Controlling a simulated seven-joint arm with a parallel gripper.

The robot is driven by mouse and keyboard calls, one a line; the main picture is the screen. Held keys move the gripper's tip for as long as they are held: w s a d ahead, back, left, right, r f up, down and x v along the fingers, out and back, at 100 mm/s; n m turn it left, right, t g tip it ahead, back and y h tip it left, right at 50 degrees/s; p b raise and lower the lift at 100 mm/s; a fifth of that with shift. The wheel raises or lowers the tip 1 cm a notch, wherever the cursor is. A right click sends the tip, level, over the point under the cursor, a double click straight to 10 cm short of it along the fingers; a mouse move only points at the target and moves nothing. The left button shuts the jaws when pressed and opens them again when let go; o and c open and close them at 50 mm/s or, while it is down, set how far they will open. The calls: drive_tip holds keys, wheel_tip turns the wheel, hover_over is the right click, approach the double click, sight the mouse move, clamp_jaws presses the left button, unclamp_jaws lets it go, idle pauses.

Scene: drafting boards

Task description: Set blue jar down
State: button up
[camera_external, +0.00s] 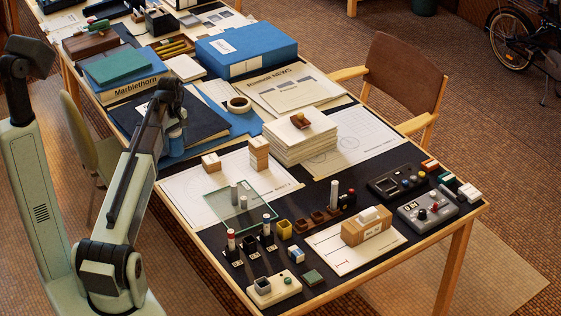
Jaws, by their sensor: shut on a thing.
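My gripper (172,118) is at the far left part of the desk, pointing down in front of a dark blue folder (140,125). It is shut on a small bluish object that looks like the blue jar (176,140). The jar is small, dim and partly covered by my gripper. It appears upright, above or close to the folder's right edge. I cannot tell whether its bottom touches anything.
A tall paper stack (300,142) and small wooden blocks (259,160) stand to the right. A glass plate (238,205) with grey cylinders is nearer. A big blue box (246,52) and tape roll (239,104) lie behind. The near desk holds several small jars and control boxes.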

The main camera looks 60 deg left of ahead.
drive_tip(key=shift+f, duration=5.25)
drive_tip(key=o, duration=1.5)
drive_tip(key=shift+f, duration=0.1)
wheel_tip(320, 180, up, 12)
drive_tip(key=shift+r, duration=0.15)
